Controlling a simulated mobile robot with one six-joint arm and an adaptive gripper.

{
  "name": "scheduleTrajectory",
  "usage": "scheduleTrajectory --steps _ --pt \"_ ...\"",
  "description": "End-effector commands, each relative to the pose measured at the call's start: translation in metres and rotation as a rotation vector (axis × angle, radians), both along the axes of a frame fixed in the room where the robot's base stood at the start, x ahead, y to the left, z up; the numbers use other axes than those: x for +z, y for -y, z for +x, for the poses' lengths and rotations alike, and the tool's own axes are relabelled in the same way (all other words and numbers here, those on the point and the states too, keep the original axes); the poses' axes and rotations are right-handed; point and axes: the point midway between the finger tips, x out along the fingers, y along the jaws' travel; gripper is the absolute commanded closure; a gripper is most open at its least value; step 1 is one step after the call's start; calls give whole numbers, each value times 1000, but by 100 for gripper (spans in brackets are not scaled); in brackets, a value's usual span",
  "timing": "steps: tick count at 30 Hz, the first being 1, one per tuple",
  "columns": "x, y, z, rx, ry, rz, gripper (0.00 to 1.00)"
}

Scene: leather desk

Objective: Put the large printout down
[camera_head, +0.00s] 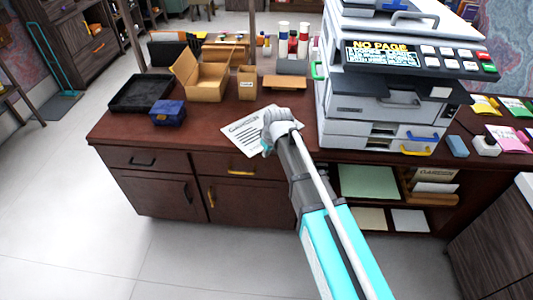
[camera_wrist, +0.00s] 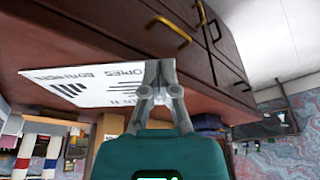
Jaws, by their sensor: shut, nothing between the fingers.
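The large printout (camera_head: 241,134) is a white sheet with dark printed text. It appears to lie on the brown desk top (camera_head: 195,134), close to the front edge. My gripper (camera_head: 267,149) is at the right part of the sheet, by the desk's front edge, with its fingers shut and nothing between them. In the wrist view the printout (camera_wrist: 92,85) shows behind and left of the shut fingertips (camera_wrist: 160,66), its text upside down. The fingers cover a corner of the sheet, and I cannot tell whether they touch it.
A grey printer (camera_head: 365,105) with a "NO PAGE" display stands right of my gripper. A blue box (camera_head: 168,113), a black tray (camera_head: 141,93) and an open cardboard box (camera_head: 203,83) stand to the left. Bare desk lies between the blue box and the printout.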

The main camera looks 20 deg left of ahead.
Motion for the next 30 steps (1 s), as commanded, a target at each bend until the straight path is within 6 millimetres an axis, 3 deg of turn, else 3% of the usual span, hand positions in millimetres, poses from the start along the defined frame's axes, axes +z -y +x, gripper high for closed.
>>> scheduleTrajectory --steps 30 --pt "-80 -19 13 0 0 0 100"
